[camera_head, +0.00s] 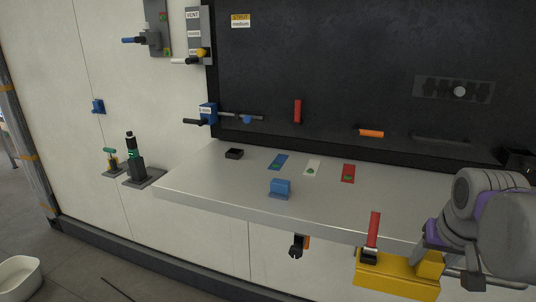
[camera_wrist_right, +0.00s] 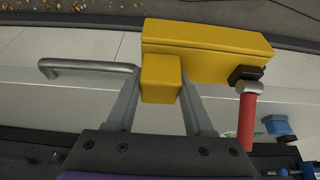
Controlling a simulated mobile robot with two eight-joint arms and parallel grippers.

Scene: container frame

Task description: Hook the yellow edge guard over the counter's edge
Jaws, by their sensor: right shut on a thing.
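The yellow edge guard (camera_head: 393,284) is a long bar with a raised block at one end. In the head view it is at the lower right, in front of and below the front edge of the grey metal counter (camera_head: 225,197). I cannot tell whether it touches the counter. My right gripper (camera_head: 436,246) is shut on the raised block. In the right wrist view my right gripper's (camera_wrist_right: 161,92) fingers sit on both sides of the block, and the guard's long bar (camera_wrist_right: 205,48) lies beyond it. My left gripper is not in view.
A red-handled lever (camera_head: 374,228) with a black base is right at the guard's far end. A metal bar handle (camera_wrist_right: 88,65) is beside the gripper. A blue block (camera_head: 281,187) and coloured plates stand on the counter. A black-and-orange fitting (camera_head: 297,246) hangs below its edge.

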